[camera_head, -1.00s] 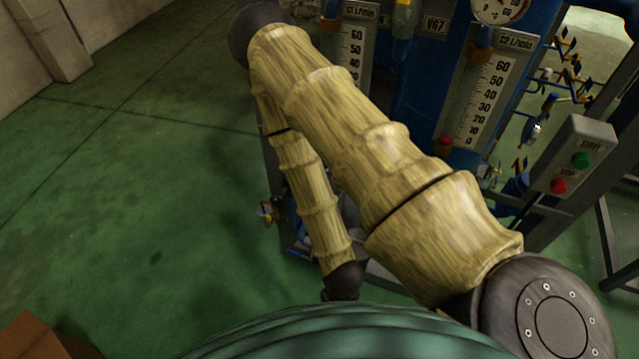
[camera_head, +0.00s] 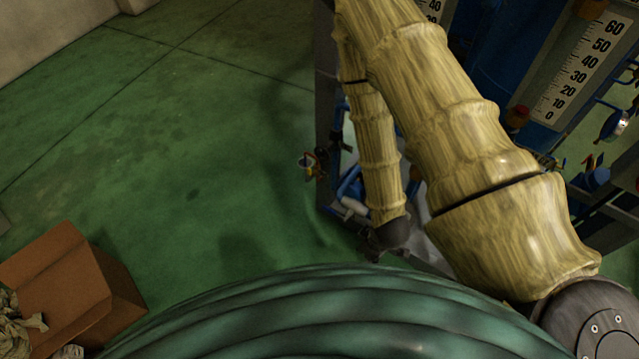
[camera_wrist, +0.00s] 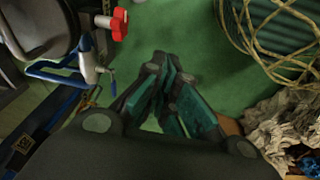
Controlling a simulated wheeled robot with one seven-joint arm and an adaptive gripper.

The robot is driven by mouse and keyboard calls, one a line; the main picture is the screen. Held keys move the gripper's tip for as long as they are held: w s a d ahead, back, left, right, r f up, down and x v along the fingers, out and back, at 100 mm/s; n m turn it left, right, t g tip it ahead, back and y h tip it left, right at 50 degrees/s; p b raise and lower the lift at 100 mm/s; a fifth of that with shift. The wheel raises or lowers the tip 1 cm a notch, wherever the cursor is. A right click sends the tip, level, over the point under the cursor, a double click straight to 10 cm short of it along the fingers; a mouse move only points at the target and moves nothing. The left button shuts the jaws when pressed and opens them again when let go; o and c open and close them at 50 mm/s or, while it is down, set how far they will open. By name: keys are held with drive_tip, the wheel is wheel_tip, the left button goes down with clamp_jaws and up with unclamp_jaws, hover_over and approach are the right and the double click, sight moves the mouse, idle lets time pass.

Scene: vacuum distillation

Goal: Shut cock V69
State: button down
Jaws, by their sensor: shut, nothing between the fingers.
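No V69 label is readable in either view, so I cannot tell which cock it is. In the wrist view, a cock with a small blue lever (camera_wrist: 111,82) sits on a metal fitting at the left. A red handle (camera_wrist: 118,23) is above it. My gripper (camera_wrist: 166,66) is shut and empty, over the green floor to the right of these fittings and apart from them. In the head view, a small red-and-yellow fitting (camera_head: 309,165) sticks out from the left side of the rig. My gripper cannot be made out in the head view.
The blue rig with a flow scale (camera_head: 583,72) stands at the right, partly hidden by my arm. A cardboard box (camera_head: 72,290) with crumpled paper (camera_head: 20,325) is at the lower left; crumpled paper also shows in the wrist view (camera_wrist: 285,118). The green floor (camera_head: 190,150) between is clear.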

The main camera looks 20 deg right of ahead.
drive_tip(key=w+d+f+n+t+y+b, duration=0.1)
drive_tip(key=w+f+n+b, duration=0.2)
drive_tip(key=w+n+b, duration=0.4)
drive_tip(key=w+d+f+n+t+y+b, duration=0.1)
drive_tip(key=w+d+f+n+t+b, duration=0.1)
drive_tip(key=w+n+b, duration=0.6)
drive_tip(key=w+d+f+n+t+y+b, duration=0.1)
drive_tip(key=w+f+n+b, duration=0.4)
drive_tip(key=w+n+b, duration=0.2)
drive_tip(key=shift+w+d+f+n+t, duration=0.15)
drive_tip(key=shift+w+n+t, duration=0.25)
drive_tip(key=shift+w+n, duration=1)
drive_tip(key=w+n+b, duration=0.2)
drive_tip(key=n+b, duration=0.1)
drive_tip(key=w+n+y+b, duration=0.1)
drive_tip(key=n+b, duration=0.2)
drive_tip(key=n, duration=0.1)
drive_tip(key=w+d+n+y+b, duration=0.1)
drive_tip(key=w+n+b, duration=0.1)
drive_tip(key=n+b, duration=0.1)
drive_tip(key=shift+w+n, duration=0.3)
drive_tip(key=shift+n, duration=0.2)
drive_tip(key=shift+w+r+n+b, duration=0.25)
drive_tip(key=shift+r+n+b, duration=0.15)
drive_tip(key=shift+n, duration=0.3)
drive_tip(key=shift+f, duration=0.1)
